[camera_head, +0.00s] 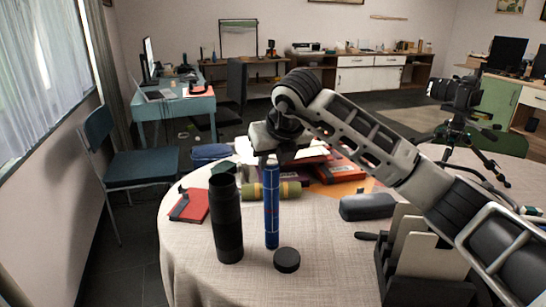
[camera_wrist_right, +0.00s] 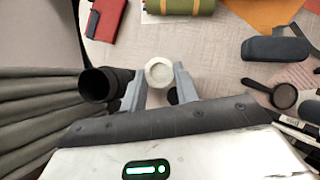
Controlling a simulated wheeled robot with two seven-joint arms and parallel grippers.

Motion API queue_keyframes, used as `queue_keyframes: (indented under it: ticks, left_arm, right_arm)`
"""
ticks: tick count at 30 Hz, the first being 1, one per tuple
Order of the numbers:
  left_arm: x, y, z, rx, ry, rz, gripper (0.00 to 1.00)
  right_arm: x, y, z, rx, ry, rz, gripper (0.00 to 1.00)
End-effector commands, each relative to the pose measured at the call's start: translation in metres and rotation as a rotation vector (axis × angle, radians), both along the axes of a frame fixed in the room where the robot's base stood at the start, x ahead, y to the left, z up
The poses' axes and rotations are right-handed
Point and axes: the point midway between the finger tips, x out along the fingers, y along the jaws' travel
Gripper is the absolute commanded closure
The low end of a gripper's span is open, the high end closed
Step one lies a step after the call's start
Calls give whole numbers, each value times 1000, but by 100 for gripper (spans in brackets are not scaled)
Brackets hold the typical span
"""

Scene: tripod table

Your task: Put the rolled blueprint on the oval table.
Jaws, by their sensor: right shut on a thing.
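The rolled blueprint is a slim, upright blue roll (camera_head: 271,210) in the head view. Its pale round end (camera_wrist_right: 159,72) faces the camera in the right wrist view. My right gripper (camera_head: 272,158) is above it, with its fingers (camera_wrist_right: 159,84) shut on its upper end. The roll's lower end is over the cloth-covered table (camera_head: 325,245); I cannot tell whether it touches. An open black tube (camera_head: 227,225) stands just left of the roll, and a round black cap (camera_head: 287,260) lies in front of it. My left gripper is not in view.
A red notebook (camera_head: 189,205), an olive roll (camera_head: 290,189), books and a grey case (camera_head: 367,207) lie around the table. A magnifier (camera_wrist_right: 284,96) and an upright holder (camera_head: 425,260) are at right. Cloth right of the cap is clear.

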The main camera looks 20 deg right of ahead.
Motion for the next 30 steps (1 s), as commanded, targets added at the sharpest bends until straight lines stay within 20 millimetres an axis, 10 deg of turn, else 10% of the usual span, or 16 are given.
queue_keyframes:
  ticks: [2, 3, 6, 17, 30]
  left_arm:
    - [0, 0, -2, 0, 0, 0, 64]
    - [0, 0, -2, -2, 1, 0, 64]
    - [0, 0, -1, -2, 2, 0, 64]
    - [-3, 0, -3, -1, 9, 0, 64]
    - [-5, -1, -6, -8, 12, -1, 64]
  right_arm:
    - [0, 0, -1, 0, 0, 0, 100]
    - [0, 0, -2, 0, 0, 0, 67]
    - [0, 0, -1, 0, 0, 0, 48]
    - [-3, 0, 5, 1, -1, 1, 48]
    - [-49, -2, 78, 0, -5, 0, 48]
